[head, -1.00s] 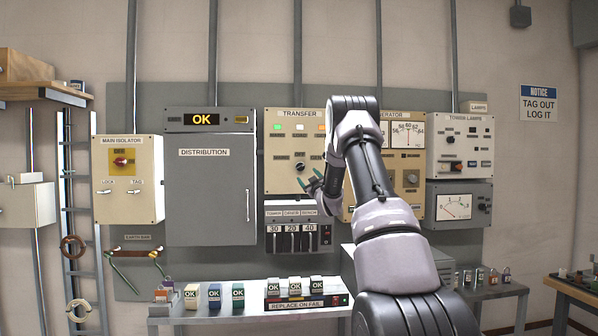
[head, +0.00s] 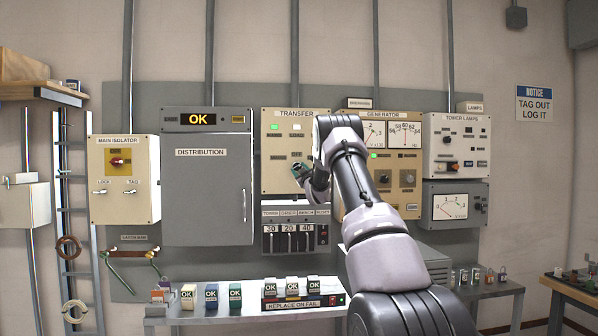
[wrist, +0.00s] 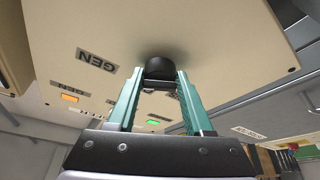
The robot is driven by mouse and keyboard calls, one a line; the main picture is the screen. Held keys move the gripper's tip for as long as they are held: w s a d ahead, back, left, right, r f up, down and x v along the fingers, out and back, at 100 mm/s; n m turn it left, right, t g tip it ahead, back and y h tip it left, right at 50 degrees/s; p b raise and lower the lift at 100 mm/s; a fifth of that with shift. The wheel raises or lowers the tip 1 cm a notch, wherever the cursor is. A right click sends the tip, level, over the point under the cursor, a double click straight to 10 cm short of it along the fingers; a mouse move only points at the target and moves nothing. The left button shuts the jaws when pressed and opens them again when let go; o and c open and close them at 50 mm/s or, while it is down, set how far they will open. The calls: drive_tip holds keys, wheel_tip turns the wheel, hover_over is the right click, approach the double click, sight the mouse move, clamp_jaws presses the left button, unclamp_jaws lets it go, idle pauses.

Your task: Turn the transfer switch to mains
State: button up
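The transfer switch is a round black knob (wrist: 160,68) on the cream TRANSFER panel (head: 280,150). My gripper's two teal fingers (wrist: 161,76) stand apart on either side of the knob in the wrist view. Thin gaps seem to show between the fingertips and the knob, so I see no firm hold. In the head view my gripper (head: 300,172) is at the lower middle of the panel and hides the knob. A GEN label (wrist: 97,62) sits beside the knob in the wrist view. The knob's pointing direction cannot be made out.
A green lamp (head: 275,127) glows on the transfer panel; an orange lamp (wrist: 69,98) glows near a second GEN label. A row of breakers (head: 290,240) is just below. The generator panel (head: 403,165) is to the right, partly behind my arm. A bench (head: 225,315) stands below.

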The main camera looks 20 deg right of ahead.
clamp_jaws()
